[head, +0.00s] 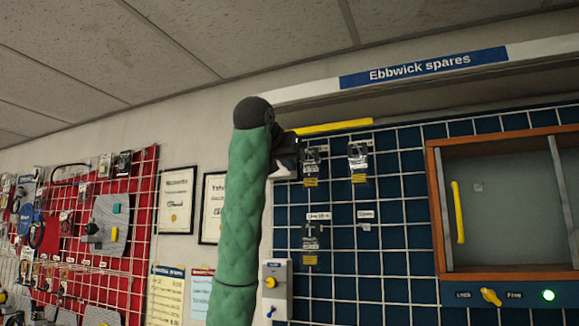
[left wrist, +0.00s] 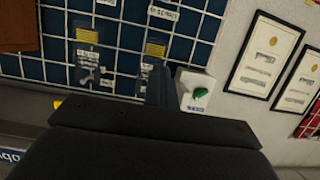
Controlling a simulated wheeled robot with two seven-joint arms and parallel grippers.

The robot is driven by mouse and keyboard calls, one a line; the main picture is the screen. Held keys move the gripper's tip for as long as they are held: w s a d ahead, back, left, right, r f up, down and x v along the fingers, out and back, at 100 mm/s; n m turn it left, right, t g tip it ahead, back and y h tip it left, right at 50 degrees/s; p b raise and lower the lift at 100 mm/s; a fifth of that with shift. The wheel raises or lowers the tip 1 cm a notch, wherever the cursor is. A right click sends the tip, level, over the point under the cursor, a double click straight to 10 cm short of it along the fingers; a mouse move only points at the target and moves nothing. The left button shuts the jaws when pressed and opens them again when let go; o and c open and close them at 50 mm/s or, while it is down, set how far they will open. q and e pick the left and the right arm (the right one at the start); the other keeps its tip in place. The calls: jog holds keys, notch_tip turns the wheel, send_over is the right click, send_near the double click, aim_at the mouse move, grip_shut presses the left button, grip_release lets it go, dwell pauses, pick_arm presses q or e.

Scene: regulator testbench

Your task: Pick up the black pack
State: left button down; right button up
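Several small hanging packs with dark bodies and yellow labels are on the blue grid panel. In the head view one pack (head: 311,168) hangs at the upper left, one with silvery contents (head: 358,162) hangs to its right, and one dark pack (head: 311,243) hangs lower. Which is the black pack is not certain. My left gripper (head: 288,150) is just left of the upper left pack. In the left wrist view, a dark finger (left wrist: 160,86) overlaps that pack (left wrist: 154,50). Whether it grips or touches the pack is hidden. My right gripper is out of view.
A yellow bar (head: 333,126) runs above the packs. A wood-framed cabinet (head: 437,200) with a yellow handle stands to the right. A white box (head: 276,290) with a yellow knob is low beside my arm. A red panel (head: 140,190) hangs at left.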

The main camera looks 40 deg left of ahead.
pick_arm(q)
jog(key=shift+w, duration=0.15)
jog(key=c, duration=1.2)
grip_release()
jog(key=shift+s+r, duration=0.15)
jog(key=shift+s, duration=0.25)
jog(key=o, duration=0.8)
jog(key=shift+w, duration=0.15)
jog(key=shift+c, duration=0.2)
jog(key=shift+w, duration=0.1)
jog(key=shift+s, duration=0.2)
